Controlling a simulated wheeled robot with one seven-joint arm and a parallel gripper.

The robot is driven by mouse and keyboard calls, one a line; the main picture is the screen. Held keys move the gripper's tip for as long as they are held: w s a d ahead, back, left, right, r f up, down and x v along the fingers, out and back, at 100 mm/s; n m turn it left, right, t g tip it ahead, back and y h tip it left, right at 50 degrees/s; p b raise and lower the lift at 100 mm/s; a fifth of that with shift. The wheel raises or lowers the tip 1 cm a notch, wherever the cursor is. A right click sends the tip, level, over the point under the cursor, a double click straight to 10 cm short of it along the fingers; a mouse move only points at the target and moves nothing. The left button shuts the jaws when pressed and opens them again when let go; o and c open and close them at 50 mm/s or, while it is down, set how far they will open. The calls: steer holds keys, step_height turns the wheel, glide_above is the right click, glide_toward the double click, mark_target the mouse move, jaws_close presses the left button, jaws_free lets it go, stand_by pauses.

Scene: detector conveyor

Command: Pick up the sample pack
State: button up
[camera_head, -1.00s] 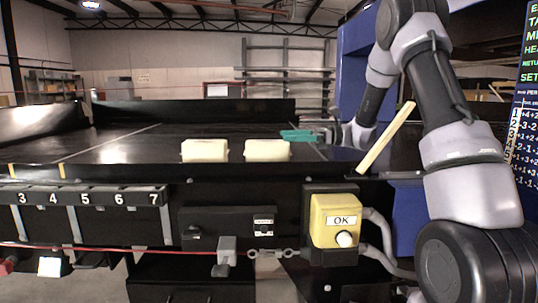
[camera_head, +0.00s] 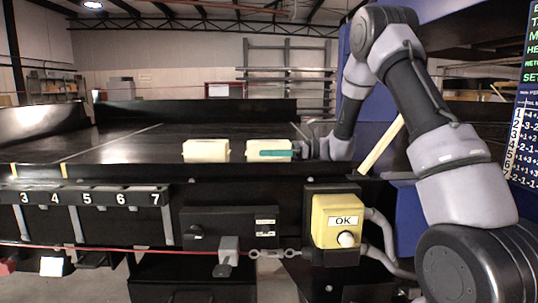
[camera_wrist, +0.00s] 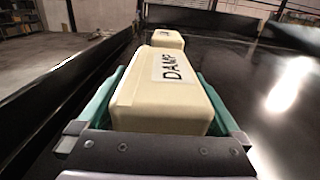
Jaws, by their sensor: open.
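Two cream packs lie on the black conveyor bed, one at the left (camera_head: 205,150) and one at the right (camera_head: 283,144) in the head view. My gripper (camera_head: 275,153) is at the right pack, with one teal finger across its near side. In the wrist view my gripper (camera_wrist: 160,88) is open, with a teal finger along each side of the near pack (camera_wrist: 150,108). That pack's top carries a label reading "DAMP", partly cut off. The other pack (camera_wrist: 169,38) lies straight beyond it, its label too small to read. I cannot tell whether the fingers touch the pack.
A yellow OK button box (camera_head: 337,222) is mounted on the conveyor's front. Numbered slots (camera_head: 88,198) line the front left. A pale stick (camera_head: 382,145) leans near my arm. A dark raised wall (camera_head: 190,110) runs behind the bed. The bed left of the packs is clear.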

jaws_close()
